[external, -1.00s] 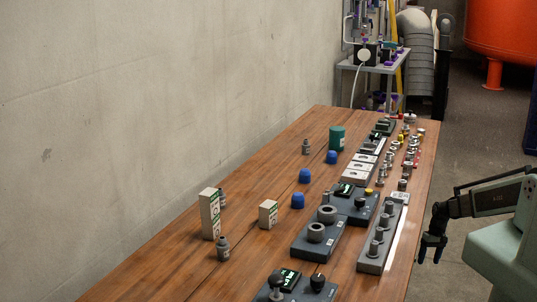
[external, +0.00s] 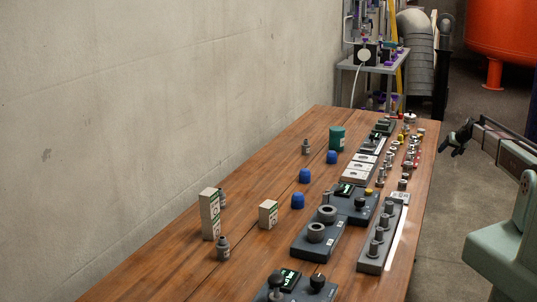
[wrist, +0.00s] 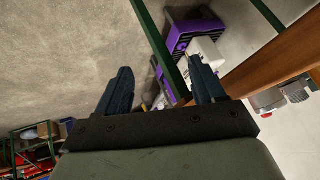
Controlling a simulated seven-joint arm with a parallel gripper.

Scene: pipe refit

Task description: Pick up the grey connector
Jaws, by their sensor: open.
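Several small grey metal fittings (external: 394,152) stand along the right edge of the wooden table in the external view. I cannot tell which of them is the grey connector. Grey cylindrical parts also stand on a long grey block (external: 372,262) nearer the camera. My gripper (external: 450,149) is beyond the table's right edge, apart from all the fittings. In the wrist view my gripper (wrist: 162,68) is open with nothing between its fingers. Blurred grey round parts (wrist: 267,99) show at the right of that view, away from the fingers.
The wooden table (external: 165,272) also holds dark fixture blocks (external: 312,239), blue caps (external: 297,201), a green cylinder (external: 337,138), small boxes (external: 209,215) and dark bottles (external: 223,249). The table's left part is mostly clear. A purple object (wrist: 180,36) and green bars show in the wrist view.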

